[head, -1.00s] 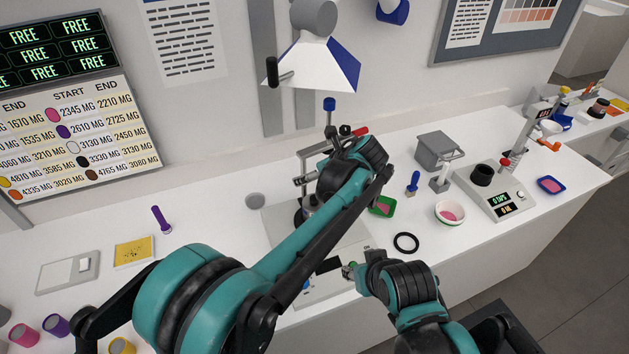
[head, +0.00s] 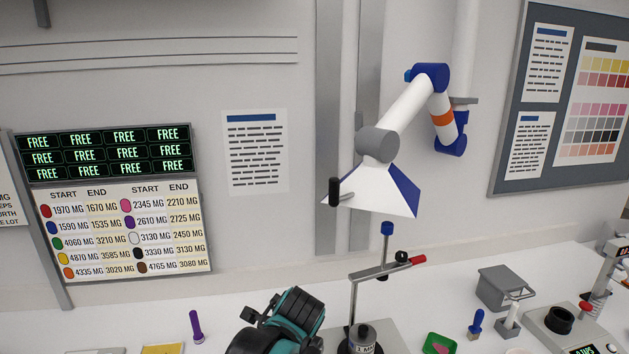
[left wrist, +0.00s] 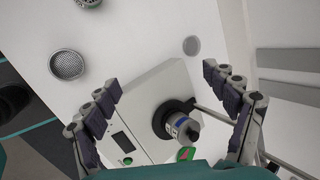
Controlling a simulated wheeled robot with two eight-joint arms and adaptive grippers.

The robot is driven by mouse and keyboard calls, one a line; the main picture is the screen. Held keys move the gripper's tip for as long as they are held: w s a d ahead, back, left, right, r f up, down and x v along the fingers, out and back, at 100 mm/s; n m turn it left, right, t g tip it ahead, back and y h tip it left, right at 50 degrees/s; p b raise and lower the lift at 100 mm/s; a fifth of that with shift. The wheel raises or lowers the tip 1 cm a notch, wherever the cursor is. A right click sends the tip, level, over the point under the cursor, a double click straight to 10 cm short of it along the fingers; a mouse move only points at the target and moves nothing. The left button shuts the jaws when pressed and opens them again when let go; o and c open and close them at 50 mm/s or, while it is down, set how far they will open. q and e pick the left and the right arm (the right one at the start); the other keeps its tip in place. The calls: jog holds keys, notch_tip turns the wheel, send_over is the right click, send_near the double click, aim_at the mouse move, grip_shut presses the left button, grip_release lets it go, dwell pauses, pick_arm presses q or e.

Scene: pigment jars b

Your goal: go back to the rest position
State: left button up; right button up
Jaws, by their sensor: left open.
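My left gripper (left wrist: 168,95) is open in the left wrist view, its two dark jointed fingers wide apart with nothing held between them. Beyond the fingers is a pale device (left wrist: 150,95) with a small dark display. A silver labelled cylinder (left wrist: 180,127) stands in a black ring on it, apart from the fingers. In the head view a teal and black part of my left arm (head: 290,322) shows at the bottom edge; the fingertips cannot be made out there. My right gripper is not in view.
A stand with a red-tipped lever (head: 385,269) rises by the cylinder, under a white hood (head: 372,188). A purple tool (head: 196,326), green tray (head: 440,343), blue-handled tool (head: 475,323) and grey box (head: 503,287) sit on the white bench. A perforated metal cup (left wrist: 67,65) is near the gripper.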

pick_arm(q)
jog(key=s+a+f+n+h+b, duration=0.1)
jog(key=s+a+f+n+b, duration=0.1)
jog(key=s+a+f+n, duration=0.3)
jog(key=s+a+f+n+h+b, duration=0.1)
jog(key=s+a+f+n+b, duration=0.2)
jog(key=s+n, duration=0.9)
jog(key=s+a+f, duration=0.1)
jog(key=a+f, duration=0.2)
jog(key=f, duration=0.2)
jog(key=shift+n+t, duration=0.3)
jog(key=shift+t, duration=0.1)
